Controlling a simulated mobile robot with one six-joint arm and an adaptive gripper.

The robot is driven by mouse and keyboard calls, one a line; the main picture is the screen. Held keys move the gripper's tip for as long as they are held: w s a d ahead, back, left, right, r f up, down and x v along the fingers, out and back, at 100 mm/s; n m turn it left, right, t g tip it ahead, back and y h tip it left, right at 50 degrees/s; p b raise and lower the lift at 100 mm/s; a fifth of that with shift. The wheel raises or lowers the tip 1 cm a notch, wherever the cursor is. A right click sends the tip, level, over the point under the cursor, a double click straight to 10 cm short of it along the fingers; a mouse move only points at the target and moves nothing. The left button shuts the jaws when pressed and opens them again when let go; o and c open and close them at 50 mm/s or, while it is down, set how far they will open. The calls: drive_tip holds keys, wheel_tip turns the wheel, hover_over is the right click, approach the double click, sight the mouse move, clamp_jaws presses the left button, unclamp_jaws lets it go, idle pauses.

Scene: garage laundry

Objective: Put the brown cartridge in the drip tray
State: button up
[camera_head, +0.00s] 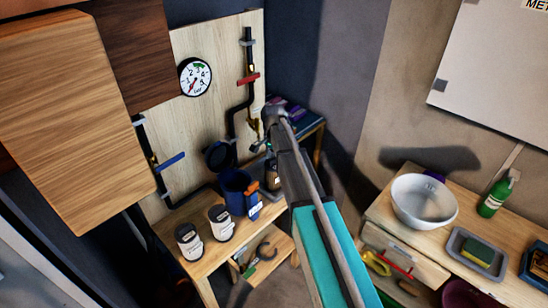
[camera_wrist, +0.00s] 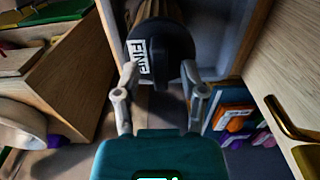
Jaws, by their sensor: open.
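A cartridge (camera_wrist: 158,52) with a black round end cap and a white label reading "FINE" is just ahead of my gripper in the wrist view. A ribbed brownish body shows behind the cap. My gripper (camera_wrist: 160,74) is open, with one fingertip at each side of the cap's lower edge; I cannot tell whether they touch it. In the head view my gripper (camera_head: 260,142) is over the back of the bench, partly hidden by my arm. A brown labelled object (camera_head: 272,176) shows beside my arm there. I cannot identify the drip tray with certainty.
The wooden bench (camera_head: 190,272) holds two white-labelled canisters (camera_head: 190,242) and a blue tub (camera_head: 236,190). Pipes and a gauge (camera_head: 195,77) are on the board behind. At right, a counter holds a white bowl (camera_head: 424,202), a green bottle (camera_head: 495,194) and a grey tray (camera_head: 455,243) with a sponge.

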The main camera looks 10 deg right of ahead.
wheel_tip(320, 180, up, 11)
drive_tip(key=p, duration=1)
drive_tip(key=shift+p, duration=0.3)
drive_tip(key=shift+s, duration=0.1)
idle(0.4)
drive_tip(key=s+d+n, duration=0.1)
drive_tip(key=s+n, duration=0.9)
drive_tip(key=s, duration=1.6)
drive_tip(key=shift+s+d+n, duration=0.15)
drive_tip(key=shift+d+n, duration=0.2)
drive_tip(key=shift+n, duration=0.05)
drive_tip(key=shift+f+b, duration=1.3)
